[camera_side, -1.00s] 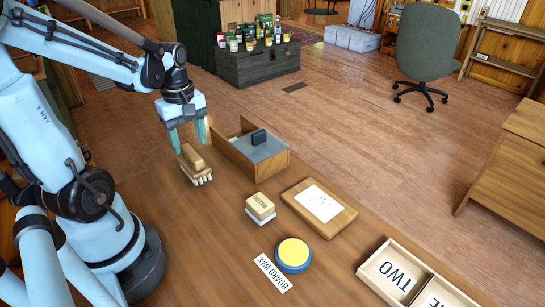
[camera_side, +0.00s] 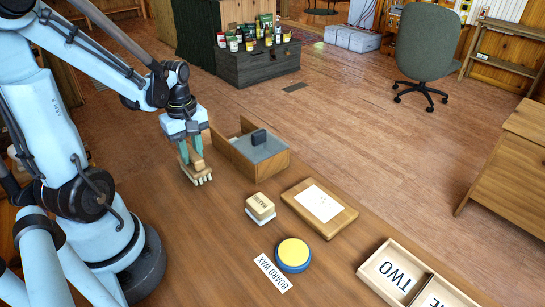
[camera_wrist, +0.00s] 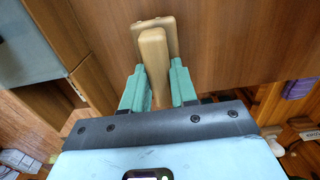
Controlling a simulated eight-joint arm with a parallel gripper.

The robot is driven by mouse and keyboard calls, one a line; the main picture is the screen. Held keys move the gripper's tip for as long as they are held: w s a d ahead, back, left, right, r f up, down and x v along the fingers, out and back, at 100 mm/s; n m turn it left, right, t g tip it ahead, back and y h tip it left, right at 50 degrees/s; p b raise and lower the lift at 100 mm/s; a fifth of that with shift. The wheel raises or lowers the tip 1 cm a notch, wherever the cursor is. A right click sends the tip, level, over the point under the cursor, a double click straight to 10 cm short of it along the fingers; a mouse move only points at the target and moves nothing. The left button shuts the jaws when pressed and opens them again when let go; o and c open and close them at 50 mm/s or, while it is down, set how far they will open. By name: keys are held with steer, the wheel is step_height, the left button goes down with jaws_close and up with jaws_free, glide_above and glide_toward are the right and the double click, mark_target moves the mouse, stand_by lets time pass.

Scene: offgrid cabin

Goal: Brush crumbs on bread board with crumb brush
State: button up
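A wooden brush with pale bristles (camera_side: 199,176) lies bristles down on the table at the left of the side view. Its wooden handle (camera_wrist: 153,55) shows in the wrist view. My gripper (camera_side: 190,152) is lowered over the handle, with its green fingers on either side of it. In the wrist view my gripper (camera_wrist: 159,78) looks open around the handle; contact is not clear. The bread board (camera_side: 341,222) lies farther right with a white rectangular patch on top. Single crumbs are too small to make out.
A wooden holder with grey top (camera_side: 262,150) stands close right of the gripper. A second labelled block brush (camera_side: 260,205), a blue tin with yellow top (camera_side: 293,254), a BOARD WAX label (camera_side: 272,272) and a divided tray (camera_side: 372,270) share the table.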

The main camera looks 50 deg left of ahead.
jaws_close()
steer(key=shift+r, duration=3)
steer(key=shift+w, duration=0.1)
